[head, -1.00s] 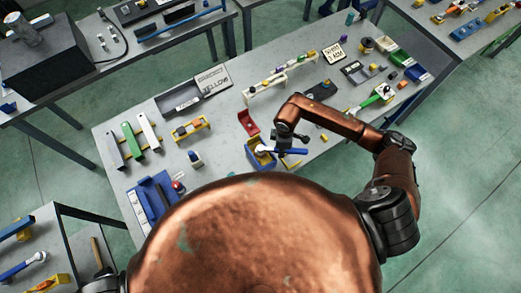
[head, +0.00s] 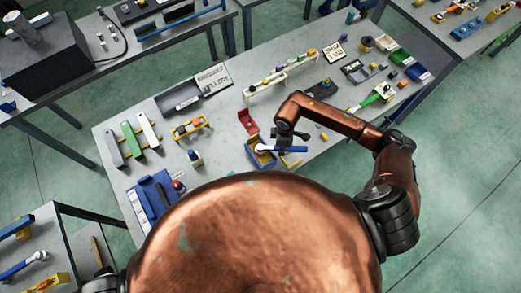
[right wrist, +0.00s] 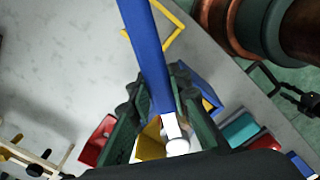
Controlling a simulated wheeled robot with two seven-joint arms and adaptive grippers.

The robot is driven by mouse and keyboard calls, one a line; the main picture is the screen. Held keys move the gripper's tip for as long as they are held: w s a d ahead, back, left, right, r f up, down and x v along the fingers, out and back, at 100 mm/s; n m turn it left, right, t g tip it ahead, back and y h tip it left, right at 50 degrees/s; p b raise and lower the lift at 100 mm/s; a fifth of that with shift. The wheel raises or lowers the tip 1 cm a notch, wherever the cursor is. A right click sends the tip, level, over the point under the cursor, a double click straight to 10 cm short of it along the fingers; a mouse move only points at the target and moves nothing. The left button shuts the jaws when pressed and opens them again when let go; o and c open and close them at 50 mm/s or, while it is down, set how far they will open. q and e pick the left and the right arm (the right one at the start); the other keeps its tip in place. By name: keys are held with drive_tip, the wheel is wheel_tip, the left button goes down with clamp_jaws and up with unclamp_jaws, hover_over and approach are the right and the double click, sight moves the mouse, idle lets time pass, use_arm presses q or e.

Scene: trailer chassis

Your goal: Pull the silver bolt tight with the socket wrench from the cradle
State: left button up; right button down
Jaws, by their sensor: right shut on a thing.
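My right gripper (head: 284,146) is shut on the blue handle of the socket wrench (head: 295,149). In the right wrist view the blue handle (right wrist: 150,55) runs between the two dark green fingers (right wrist: 158,105), and the pale metal head (right wrist: 175,135) sticks out near the palm. In the head view the wrench lies roughly level, its head over or close to a blue and yellow box (head: 258,163). A yellow frame, possibly the cradle, shows on the table in the wrist view (right wrist: 178,28). I cannot make out the silver bolt. My left gripper is out of view.
An open red box (head: 248,120) stands just behind the blue and yellow box. A rack with small coloured parts (head: 280,80) is farther back. A yellow stand (head: 190,130) and a blue tray (head: 152,200) are to the left. Bare table (head: 225,140) lies between.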

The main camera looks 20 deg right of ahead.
drive_tip(key=shift+r+p, duration=2.3)
drive_tip(key=shift+r, duration=0.75)
